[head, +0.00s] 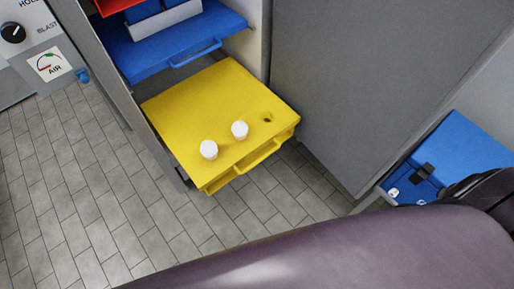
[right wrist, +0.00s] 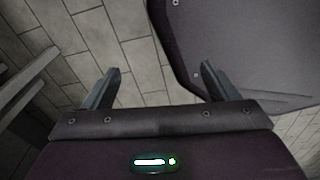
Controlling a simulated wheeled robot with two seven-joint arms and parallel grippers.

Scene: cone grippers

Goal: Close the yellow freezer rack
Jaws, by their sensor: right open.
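The yellow freezer rack (head: 190,110) is pulled out of the freezer, low down near the floor, with its front handle (head: 258,155) facing me. Two white cylindrical pieces (head: 239,130) stand on it near the front, and a small round hole shows at its right. My right gripper (right wrist: 158,80) is open and empty in the right wrist view, with grey floor tiles between its fingers. The rack does not show in that view. My left gripper is not in view.
A blue rack (head: 165,52) juts out above the yellow one. A large grey panel (head: 370,85) stands to the right of the freezer. Further right is a blue-topped surface (head: 455,150). Tiled floor (head: 80,180) is clear at left.

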